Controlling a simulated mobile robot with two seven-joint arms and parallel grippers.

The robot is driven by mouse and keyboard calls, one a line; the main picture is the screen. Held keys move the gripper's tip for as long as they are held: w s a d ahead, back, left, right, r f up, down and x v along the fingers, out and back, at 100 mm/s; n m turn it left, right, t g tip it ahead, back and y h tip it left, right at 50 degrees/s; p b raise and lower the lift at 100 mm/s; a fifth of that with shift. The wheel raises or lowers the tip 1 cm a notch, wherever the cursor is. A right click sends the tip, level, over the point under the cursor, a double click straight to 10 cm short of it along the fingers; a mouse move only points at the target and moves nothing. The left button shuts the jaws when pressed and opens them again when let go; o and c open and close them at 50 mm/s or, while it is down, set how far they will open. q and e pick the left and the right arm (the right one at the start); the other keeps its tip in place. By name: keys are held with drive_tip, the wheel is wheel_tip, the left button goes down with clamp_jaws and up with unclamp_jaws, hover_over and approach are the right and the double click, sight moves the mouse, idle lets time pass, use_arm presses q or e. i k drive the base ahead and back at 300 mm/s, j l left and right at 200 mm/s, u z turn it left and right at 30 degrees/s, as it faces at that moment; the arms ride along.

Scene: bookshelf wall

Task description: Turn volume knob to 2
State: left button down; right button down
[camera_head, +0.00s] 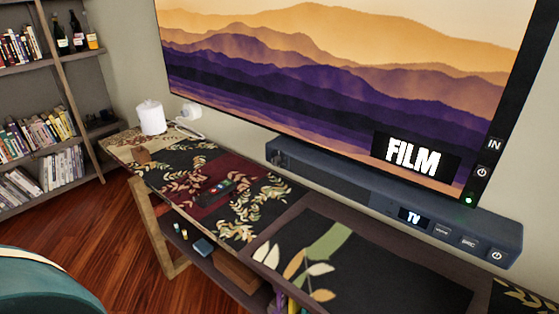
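A long dark soundbar (345,190) lies on the console under the television. A small round feature (279,158) shows at the soundbar's left end. It may be the volume knob, but it is too small to tell, and I can read no number on it. Neither of my grippers is in view.
The television (340,75) shows "FILM" and has side buttons (482,172). A bookshelf (72,65) stands left. Wooden floor (100,235) is clear beside a teal rounded shape (45,285).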

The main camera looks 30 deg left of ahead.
sight(276, 161)
drive_tip(key=i+j+z, duration=0.45)
drive_tip(key=j, duration=0.2)
drive_tip(key=j+z, duration=0.2)
drive_tip(key=j, duration=0.2)
